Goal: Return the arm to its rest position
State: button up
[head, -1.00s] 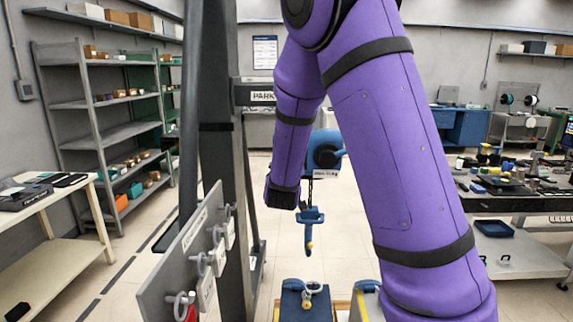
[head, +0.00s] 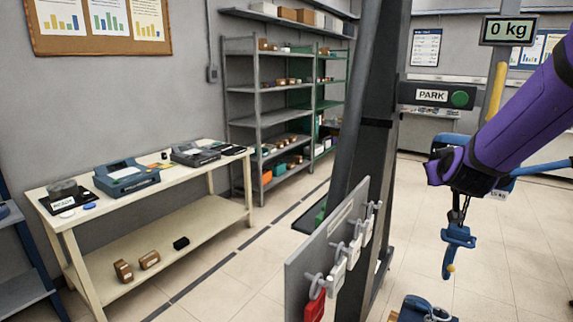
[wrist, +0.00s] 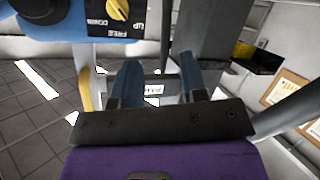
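My purple arm (head: 525,120) reaches in from the right edge in the head view, its dark wrist end in front of the blue hoist. I cannot make out the fingers there. In the wrist view my gripper (wrist: 160,75) has its two blue-grey fingers apart, with nothing held between them. A label plate (wrist: 153,88) shows beyond the fingers. The blue hoist body with a yellow selector knob (wrist: 117,9), marked FREE, UP and DOWN, is at the upper left. In the head view a blue hook (head: 459,241) hangs below the hoist.
A dark post carries a PARK sign with a green button (head: 459,99); a display (head: 509,30) reads 0 kg. A grey tag board (head: 325,258) holds white tags and a red one (head: 315,307). A bench (head: 150,195) and shelves (head: 270,110) stand left.

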jog(key=s+a+r+g+y, duration=0.1)
jog(key=s+a+g, duration=0.1)
jog(key=s, duration=0.8)
jog(key=s+a+r+g+y, duration=0.2)
jog(key=s+g, duration=0.1)
jog(key=s, duration=0.8)
jog(key=s+a+r+g+y, duration=0.1)
jog(key=s+a+g, duration=0.2)
jog(key=s, duration=0.8)
jog(key=shift+s+r, duration=0.15)
jog(key=shift+r, duration=0.25)
